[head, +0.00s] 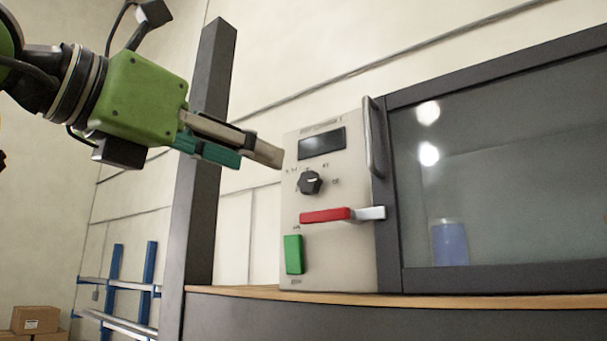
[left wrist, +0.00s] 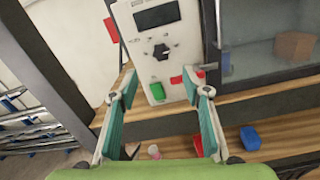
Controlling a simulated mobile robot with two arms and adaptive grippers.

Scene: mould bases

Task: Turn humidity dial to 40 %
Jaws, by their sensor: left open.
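The humidity dial is a black knob (head: 310,183) on a pale control panel (head: 357,262), below a dark display (head: 322,143). Small marks ring the knob, too small to read surely. It also shows in the left wrist view as a dark knob (left wrist: 161,52) beyond the fingers. My left gripper (head: 262,158) is green with teal and grey fingers. It is open and empty, to the upper left of the knob and apart from it. In the left wrist view its fingertips (left wrist: 165,91) stand wide apart, with the panel between and beyond them. My right gripper does not show.
A red lever (head: 325,215) and a green switch (head: 293,254) sit below the knob. A glass-fronted cabinet (head: 480,280) with a vertical handle (head: 374,138) stands to the right, a blue container (head: 450,244) behind its glass. A dark post (head: 200,210) stands left of the panel.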

